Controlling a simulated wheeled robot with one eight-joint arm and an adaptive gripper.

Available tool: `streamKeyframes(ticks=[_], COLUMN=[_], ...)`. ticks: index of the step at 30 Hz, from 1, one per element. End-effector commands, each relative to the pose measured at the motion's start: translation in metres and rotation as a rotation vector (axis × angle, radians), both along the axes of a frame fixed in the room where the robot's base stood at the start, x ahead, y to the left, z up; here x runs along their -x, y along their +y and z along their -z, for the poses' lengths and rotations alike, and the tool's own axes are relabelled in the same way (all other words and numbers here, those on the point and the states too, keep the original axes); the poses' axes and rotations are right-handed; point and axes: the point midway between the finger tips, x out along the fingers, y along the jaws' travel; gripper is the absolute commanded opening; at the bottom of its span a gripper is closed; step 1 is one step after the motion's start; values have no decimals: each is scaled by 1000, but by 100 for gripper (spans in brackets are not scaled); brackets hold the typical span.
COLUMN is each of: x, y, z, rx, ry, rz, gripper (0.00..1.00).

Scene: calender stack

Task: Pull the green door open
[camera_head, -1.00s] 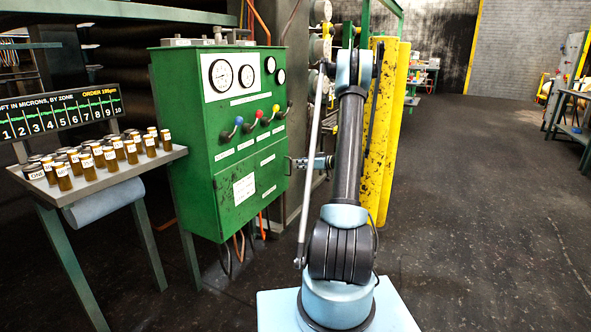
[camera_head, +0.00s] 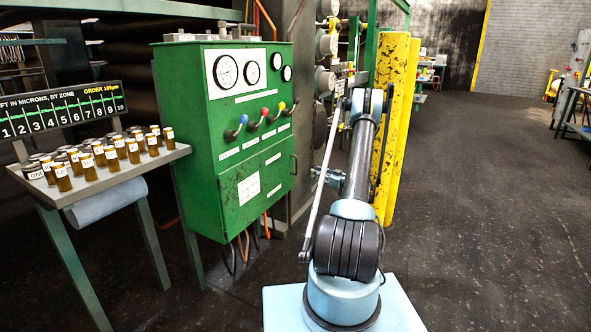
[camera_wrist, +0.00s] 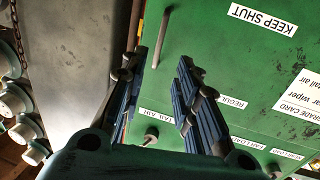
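The green door (camera_head: 255,188) is the lower front of the green cabinet and looks shut in the head view. Its upright bar handle (camera_head: 294,165) is at the door's right edge. My gripper (camera_head: 318,173) is just right of the handle, with a visible gap, partly hidden by my arm. In the wrist view, the door (camera_wrist: 230,60) appears upside down with a "KEEP SHUT" label. My gripper's two dark fingers (camera_wrist: 163,62) are open. The grey handle (camera_wrist: 161,36) shows between and beyond the fingertips; I see no grip on it.
Yellow posts (camera_head: 399,130) stand behind my arm. Left of the cabinet, a small table (camera_head: 110,183) holds several amber jars. Coloured valve levers (camera_head: 264,115) stick out above the door. The floor (camera_head: 480,200) to the right is open.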

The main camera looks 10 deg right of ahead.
Motion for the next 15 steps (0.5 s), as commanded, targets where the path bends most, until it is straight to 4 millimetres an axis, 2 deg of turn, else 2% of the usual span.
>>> streamKeyframes(ticks=[15], x=[-67], y=[62], z=[0], rx=[1], ry=[1], rz=[-1], gripper=[29])
